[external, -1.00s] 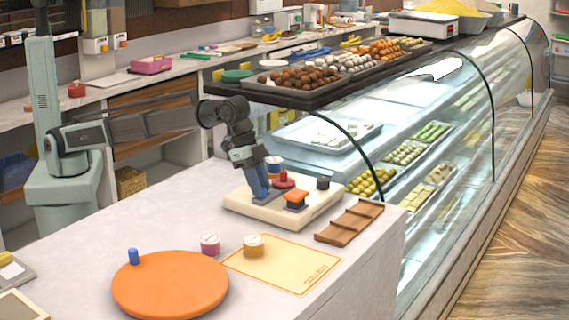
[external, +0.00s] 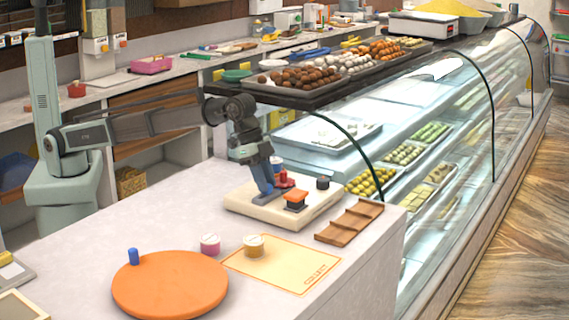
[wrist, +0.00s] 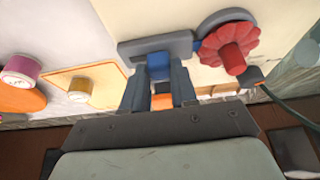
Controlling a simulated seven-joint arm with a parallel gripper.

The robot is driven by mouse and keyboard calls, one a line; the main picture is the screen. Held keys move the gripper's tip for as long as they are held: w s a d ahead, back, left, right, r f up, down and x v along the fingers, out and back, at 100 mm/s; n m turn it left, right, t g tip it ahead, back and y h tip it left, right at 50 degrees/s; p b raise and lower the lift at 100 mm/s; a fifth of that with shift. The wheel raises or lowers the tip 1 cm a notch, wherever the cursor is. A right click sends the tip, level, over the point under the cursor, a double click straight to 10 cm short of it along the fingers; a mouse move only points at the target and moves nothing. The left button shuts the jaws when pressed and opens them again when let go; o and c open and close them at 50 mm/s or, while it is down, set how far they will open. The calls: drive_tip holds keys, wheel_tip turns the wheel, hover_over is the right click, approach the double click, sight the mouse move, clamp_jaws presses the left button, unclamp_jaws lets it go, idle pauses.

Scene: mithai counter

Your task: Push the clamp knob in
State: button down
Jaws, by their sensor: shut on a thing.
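A cream board (external: 240,203) on the counter carries the clamp parts. In the wrist view a small blue knob (wrist: 159,64) sits at a grey bar (wrist: 181,44). My gripper (wrist: 158,80) is shut on this blue knob, one finger on each side. In the external view my gripper (external: 265,190) points down at the board, and its fingers hide the blue knob. A red fluted knob (wrist: 232,50) stands just right of the fingers; it also shows in the external view (external: 284,179). An orange block (external: 295,195) is nearer the front of the board.
A black knob (external: 322,183) stands at the board's right corner. A brown wooden tray (external: 350,224) lies to the right. A yellow mat (external: 285,270), a pink-labelled jar (external: 210,244), a yellow-labelled jar (external: 253,245) and an orange disc (external: 170,285) are in front. The glass display case is at right.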

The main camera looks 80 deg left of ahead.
drive_tip(key=shift+w+a, duration=0.2)
drive_tip(key=c, duration=0.9)
unclamp_jaws()
drive_tip(key=shift+r, duration=0.1)
drive_tip(key=v, duration=1.3)
drive_tip(key=shift+s+a+r, duration=0.1)
drive_tip(key=shift+s+r, duration=0.15)
drive_tip(key=shift+r, duration=0.05)
drive_tip(key=shift+a, duration=0.1)
